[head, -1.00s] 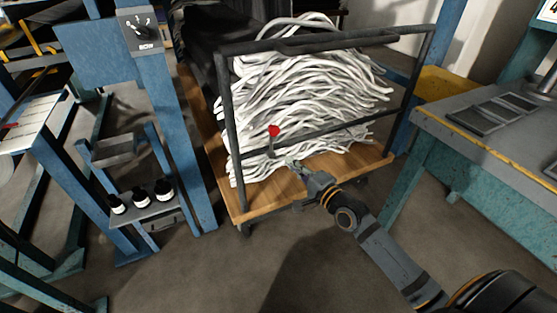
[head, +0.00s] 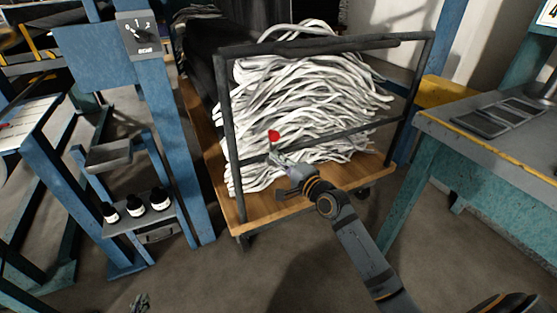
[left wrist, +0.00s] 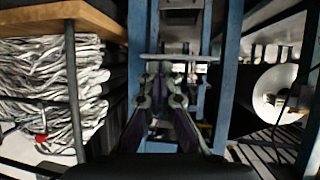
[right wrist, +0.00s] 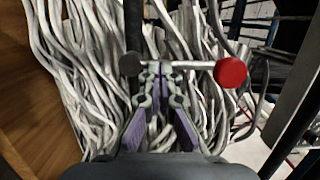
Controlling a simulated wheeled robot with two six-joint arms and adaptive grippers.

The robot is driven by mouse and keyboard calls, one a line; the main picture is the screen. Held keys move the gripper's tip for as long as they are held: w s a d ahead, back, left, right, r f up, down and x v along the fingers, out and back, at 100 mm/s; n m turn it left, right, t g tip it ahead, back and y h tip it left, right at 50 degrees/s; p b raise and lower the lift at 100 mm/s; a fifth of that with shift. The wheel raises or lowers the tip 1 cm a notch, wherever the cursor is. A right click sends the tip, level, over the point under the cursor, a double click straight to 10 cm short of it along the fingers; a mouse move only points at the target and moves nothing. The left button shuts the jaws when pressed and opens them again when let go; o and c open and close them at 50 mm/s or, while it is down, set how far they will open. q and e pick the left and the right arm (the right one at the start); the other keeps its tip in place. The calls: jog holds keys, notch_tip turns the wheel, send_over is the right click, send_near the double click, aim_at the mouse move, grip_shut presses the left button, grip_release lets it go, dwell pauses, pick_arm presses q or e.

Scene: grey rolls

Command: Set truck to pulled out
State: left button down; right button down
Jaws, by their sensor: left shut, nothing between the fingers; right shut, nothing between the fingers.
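The truck (head: 288,209) is a cart with a wooden deck and a dark tubular end frame, loaded with white strands (head: 310,95). A red knob (head: 274,135) is at its lower crossbar. My right gripper (head: 273,156) is shut and empty just below the knob. In the right wrist view, the right fingertips (right wrist: 161,70) are at a short bar with the red knob (right wrist: 230,72) on its right end. I cannot tell whether they touch it. My left gripper (head: 140,301) is shut and empty, low over the floor. The truck also shows in the left wrist view (left wrist: 72,90).
A blue post with a dial box (head: 138,36) and a shelf with several dark bottles (head: 136,206) stand left of the truck. A teal workbench (head: 490,150) is at the right. Open floor lies in front of the truck.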

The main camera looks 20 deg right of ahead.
pick_arm(q)
jog(key=shift+w+r, duration=0.15)
jog(key=shift+r, duration=0.15)
